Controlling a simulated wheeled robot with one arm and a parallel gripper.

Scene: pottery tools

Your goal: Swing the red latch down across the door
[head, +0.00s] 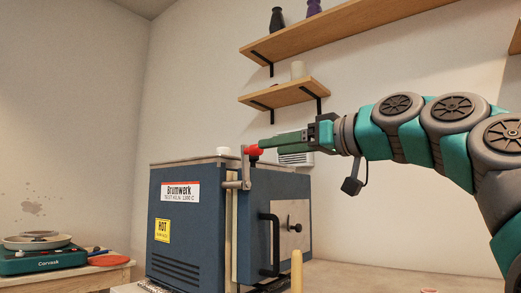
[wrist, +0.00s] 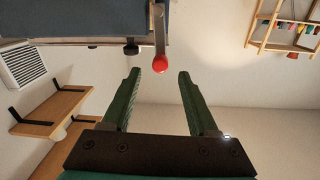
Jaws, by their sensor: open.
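The latch is a grey lever (head: 246,168) with a red knob (head: 253,151). It stands upright at the top edge of the blue kiln (head: 190,222), with the knob above the kiln top. The door (head: 255,235) with a black handle is on the kiln's right part; a pale strip runs along its edge. My gripper (head: 262,146) reaches in from the right at knob height, its green fingers pointing left. In the wrist view, my gripper (wrist: 159,73) is open, and the red knob (wrist: 160,63) lies between the two fingertip lines, close to the tips, touching neither finger.
Wooden shelves (head: 290,94) with jars hang on the wall above my gripper. A wooden peg (head: 297,270) stands in front of the kiln at the bottom. A side table with a teal scale (head: 38,258) is at the left. A vent grille (head: 296,159) is behind my gripper.

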